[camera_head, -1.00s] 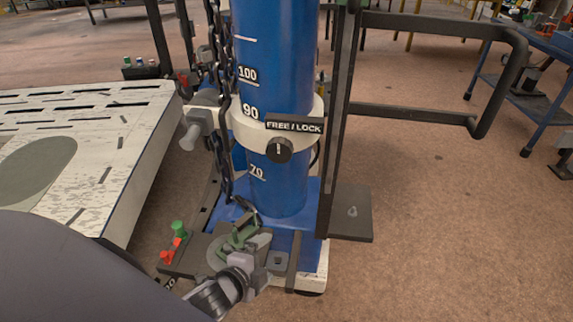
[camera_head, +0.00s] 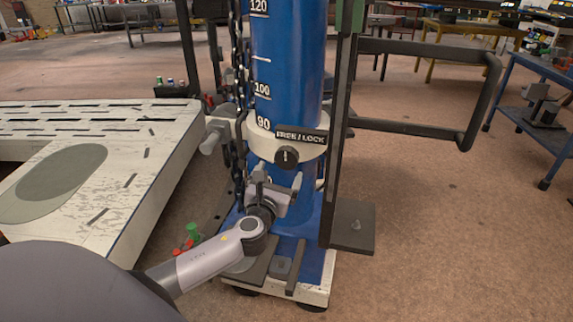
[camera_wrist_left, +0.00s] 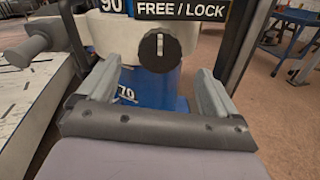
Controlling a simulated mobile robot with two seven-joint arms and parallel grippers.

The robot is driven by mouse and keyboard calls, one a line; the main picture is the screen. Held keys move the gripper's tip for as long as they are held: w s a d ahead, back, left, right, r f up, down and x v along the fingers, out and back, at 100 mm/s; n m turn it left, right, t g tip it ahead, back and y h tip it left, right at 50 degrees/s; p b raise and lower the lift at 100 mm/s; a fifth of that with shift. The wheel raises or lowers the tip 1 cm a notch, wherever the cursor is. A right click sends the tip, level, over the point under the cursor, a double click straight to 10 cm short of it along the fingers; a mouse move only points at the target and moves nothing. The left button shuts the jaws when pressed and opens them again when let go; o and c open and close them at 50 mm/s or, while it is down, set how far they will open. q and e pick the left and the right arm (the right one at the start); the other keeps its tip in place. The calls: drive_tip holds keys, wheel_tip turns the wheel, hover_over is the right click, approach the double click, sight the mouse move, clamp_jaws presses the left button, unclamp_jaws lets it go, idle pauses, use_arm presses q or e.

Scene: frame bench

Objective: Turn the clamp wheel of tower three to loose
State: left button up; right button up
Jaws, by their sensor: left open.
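The clamp wheel (camera_head: 287,157) is a small black knob with a white mark standing about upright. It sits on the white collar (camera_head: 259,142) around the blue tower column (camera_head: 286,65), under a black FREE / LOCK label (camera_head: 302,136). My left gripper (camera_head: 279,174) is open and empty, just below the wheel and in front of the column. In the left wrist view the wheel (camera_wrist_left: 160,52) shows between and beyond the two spread fingers (camera_wrist_left: 158,82), which look apart from it. My right gripper is in no view.
A dark upright post (camera_head: 340,130) stands right of the column, with a black handle frame (camera_head: 480,100) reaching right. A chain (camera_head: 238,90) and a grey side handle (camera_head: 211,138) are on the left. A pale slotted table (camera_head: 120,150) lies left.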

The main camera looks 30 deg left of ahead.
sight(285, 160)
use_arm(q)
drive_tip(key=shift+b+x, duration=0.35)
drive_tip(key=shift+x, duration=2.85)
drive_tip(key=shift+f, duration=0.1)
drive_tip(key=c, duration=1)
